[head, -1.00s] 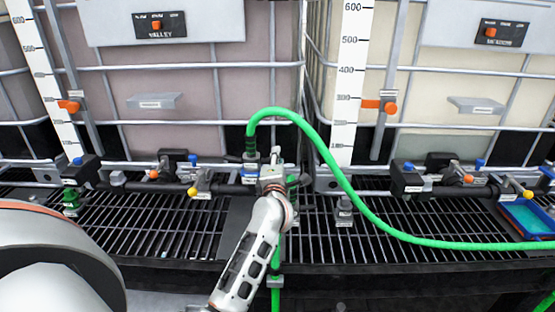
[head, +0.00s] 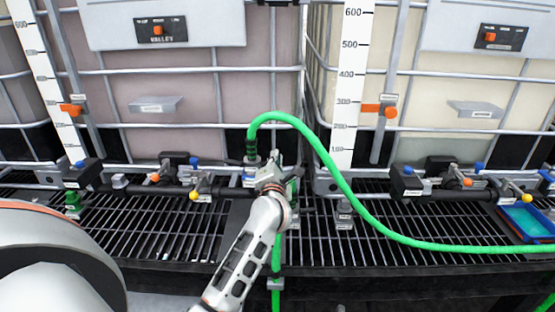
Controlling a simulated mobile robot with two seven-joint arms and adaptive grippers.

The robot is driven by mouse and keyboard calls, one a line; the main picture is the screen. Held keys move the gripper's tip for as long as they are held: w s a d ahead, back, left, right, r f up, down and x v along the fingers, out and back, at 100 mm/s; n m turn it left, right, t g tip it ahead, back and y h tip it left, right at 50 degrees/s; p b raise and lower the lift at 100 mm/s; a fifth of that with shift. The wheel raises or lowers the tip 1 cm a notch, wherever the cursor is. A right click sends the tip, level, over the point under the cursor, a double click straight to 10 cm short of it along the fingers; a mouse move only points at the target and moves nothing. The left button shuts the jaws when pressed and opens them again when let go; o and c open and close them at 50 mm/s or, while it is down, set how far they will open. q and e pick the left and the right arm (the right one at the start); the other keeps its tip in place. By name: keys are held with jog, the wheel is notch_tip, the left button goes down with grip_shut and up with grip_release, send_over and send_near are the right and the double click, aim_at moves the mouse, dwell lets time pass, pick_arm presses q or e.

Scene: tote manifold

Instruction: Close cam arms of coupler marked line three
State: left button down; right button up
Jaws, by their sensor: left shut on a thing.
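The green hose (head: 318,139) arches up from a coupler (head: 251,172) on the manifold pipe between the two totes, then runs down and right. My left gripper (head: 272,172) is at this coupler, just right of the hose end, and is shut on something. The gripper's own body hides what it holds, and the cam arms cannot be made out clearly. The coupler's label is too small to read. My right gripper is not in view.
Two caged totes with white level scales (head: 352,85) stand behind the manifold. Valves with yellow handles (head: 194,194) sit along the pipe. A black grating (head: 160,235) lies in front, with a blue tray (head: 524,222) at the far right. A capped fitting (head: 344,214) stands right of the gripper.

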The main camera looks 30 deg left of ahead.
aim_at(267, 161)
pick_arm(q)
jog(key=shift+s+a+r+n, duration=0.15)
jog(key=shift+r+n, duration=0.25)
jog(key=shift+n, duration=0.5)
jog(key=n, duration=0.2)
jog(key=a+n, duration=0.1)
jog(key=shift+s+r+n, duration=0.25)
jog(key=shift+r+n, duration=0.05)
jog(key=shift+r, duration=0.1)
jog(key=shift+s+a+r+n, duration=0.15)
jog(key=shift+a+n, duration=0.15)
jog(key=shift+n, duration=0.6)
jog(key=shift+s+a+r+n+b, duration=0.1)
jog(key=shift+a+n+b, duration=0.05)
jog(key=shift+n+b, duration=0.2)
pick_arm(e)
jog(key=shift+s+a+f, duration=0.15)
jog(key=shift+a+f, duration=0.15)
pick_arm(q)
jog(key=shift+n, duration=0.25)
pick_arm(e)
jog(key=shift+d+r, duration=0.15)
pick_arm(q)
jog(key=c, duration=2.2)
grip_release()
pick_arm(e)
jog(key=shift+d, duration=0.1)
